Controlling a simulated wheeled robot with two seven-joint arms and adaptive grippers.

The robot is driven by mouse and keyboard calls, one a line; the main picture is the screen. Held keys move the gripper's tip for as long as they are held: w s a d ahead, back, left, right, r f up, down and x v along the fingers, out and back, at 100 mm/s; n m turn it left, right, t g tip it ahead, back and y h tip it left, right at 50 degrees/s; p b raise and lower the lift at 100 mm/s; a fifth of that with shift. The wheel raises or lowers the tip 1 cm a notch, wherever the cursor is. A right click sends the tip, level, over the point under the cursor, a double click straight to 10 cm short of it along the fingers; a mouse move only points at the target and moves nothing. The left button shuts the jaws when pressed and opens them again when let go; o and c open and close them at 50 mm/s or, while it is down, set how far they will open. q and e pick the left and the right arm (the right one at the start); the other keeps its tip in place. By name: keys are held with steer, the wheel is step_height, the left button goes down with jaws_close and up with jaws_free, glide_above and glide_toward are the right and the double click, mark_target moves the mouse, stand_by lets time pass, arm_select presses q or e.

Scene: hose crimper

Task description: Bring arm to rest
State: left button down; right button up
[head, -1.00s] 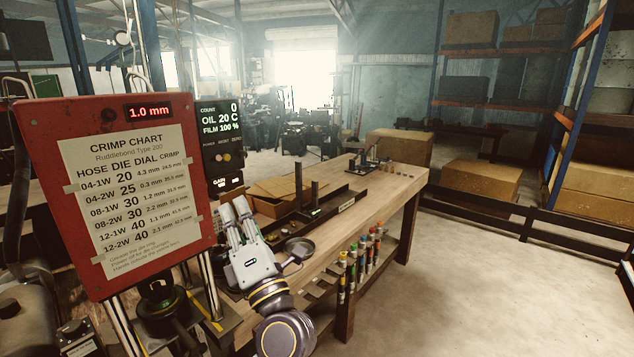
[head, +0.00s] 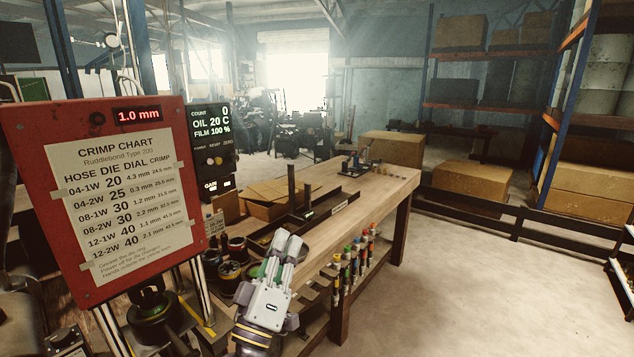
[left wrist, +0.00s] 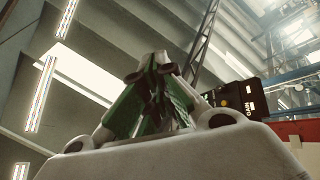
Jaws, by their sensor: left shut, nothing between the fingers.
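My left gripper (head: 284,246) is at the lower middle of the head view, in front of the wooden bench's near end, its fingers pointing up and away. It is shut and empty. In the left wrist view its fingertips (left wrist: 155,65) meet, with the ceiling behind them. The red crimper panel (head: 100,200) with its crimp chart stands to the left of the gripper, apart from it. My right gripper is not in view.
The wooden bench (head: 375,195) carries a cardboard box (head: 268,208) and a dark rail with upright posts. Several colored-top markers (head: 352,262) stand along its front side. A dark control box (head: 213,150) is behind the panel. Open floor (head: 460,290) lies to the right.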

arm_select(q)
steer(key=s+a+f+m+g, duration=0.1)
steer(key=f+m+g, duration=0.25)
steer(key=f, duration=0.45)
steer(key=s+f+m+g+y, duration=0.1)
steer(key=s+f+m+g, duration=0.1)
steer(key=f+g, duration=0.5)
steer(key=s+a+f+m+g, duration=0.1)
steer(key=f+m+g, duration=0.1)
steer(key=f, duration=0.8)
steer(key=s+a+f+g+y, duration=0.7)
steer(key=s+a+f+g, duration=0.1)
steer(key=s+a+f, duration=0.7)
step_height(320, 180, down, 29)
steer(key=s+a+f+g, duration=0.1)
steer(key=s+f, duration=1.1)
steer(key=s+a+f+g, duration=0.1)
steer(key=s+a+f, duration=0.1)
steer(key=s+f, duration=0.9)
steer(key=shift+s+a+f, duration=0.25)
steer(key=shift+s+f, duration=0.15)
steer(key=shift+s, duration=0.3)
